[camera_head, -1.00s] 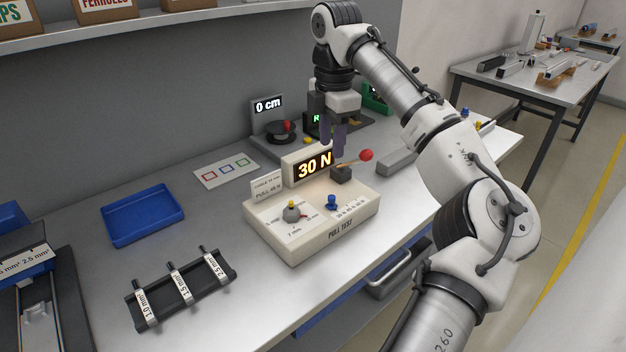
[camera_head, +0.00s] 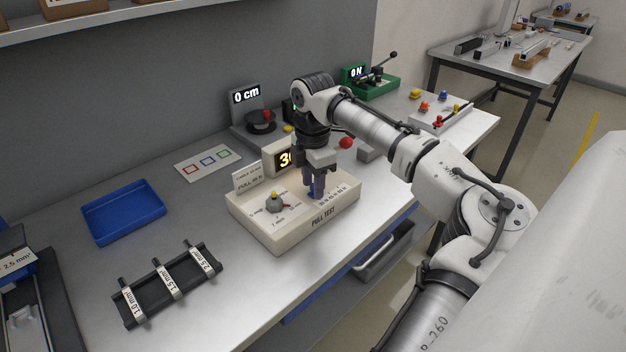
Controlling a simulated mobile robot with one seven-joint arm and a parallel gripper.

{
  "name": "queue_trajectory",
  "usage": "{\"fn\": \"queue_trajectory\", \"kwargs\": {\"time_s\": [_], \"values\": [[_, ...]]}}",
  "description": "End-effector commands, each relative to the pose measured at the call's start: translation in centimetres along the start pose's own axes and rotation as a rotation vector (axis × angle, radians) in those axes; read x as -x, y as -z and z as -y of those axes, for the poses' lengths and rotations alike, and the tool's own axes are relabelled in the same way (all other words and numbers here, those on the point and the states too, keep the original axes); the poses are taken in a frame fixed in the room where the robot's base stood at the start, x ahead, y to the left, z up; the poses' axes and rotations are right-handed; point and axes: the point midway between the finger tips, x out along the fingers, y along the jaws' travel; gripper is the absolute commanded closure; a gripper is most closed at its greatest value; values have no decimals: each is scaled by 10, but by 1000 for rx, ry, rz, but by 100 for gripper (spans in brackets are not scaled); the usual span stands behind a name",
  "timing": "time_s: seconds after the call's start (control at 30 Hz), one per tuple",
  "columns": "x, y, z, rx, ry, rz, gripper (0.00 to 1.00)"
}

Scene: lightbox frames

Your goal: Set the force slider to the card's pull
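The cream pull-test box (camera_head: 275,235) stands on the bench. Its blue slider knob (camera_head: 311,194) shows at the front right, beside a printed scale. The card (camera_head: 248,177) leans at the box's back left; it reads "PULL" with a number in N too small to read surely. The lit display (camera_head: 284,160) shows a 3, the rest hidden behind my arm. My gripper (camera_head: 315,190) points down with its dark fingers at the blue knob, which they partly hide. Whether the fingers are closed on it, I cannot tell.
A grey knob with a yellow top (camera_head: 274,203) sits left on the box. A red-ended lever (camera_head: 346,143) is behind my gripper.

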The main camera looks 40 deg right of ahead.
Motion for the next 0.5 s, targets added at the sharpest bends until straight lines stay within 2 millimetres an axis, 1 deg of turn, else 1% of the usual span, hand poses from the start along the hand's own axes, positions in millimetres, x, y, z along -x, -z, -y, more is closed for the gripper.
{"fn": "queue_trajectory", "kwargs": {"time_s": [0.27, 0.3, 0.5], "values": [[-3, 0, 0, 0, 1, 0, 62], [-3, 0, 0, 0, 0, 0, 64], [-2, 0, 0, 0, 0, 0, 90]]}}
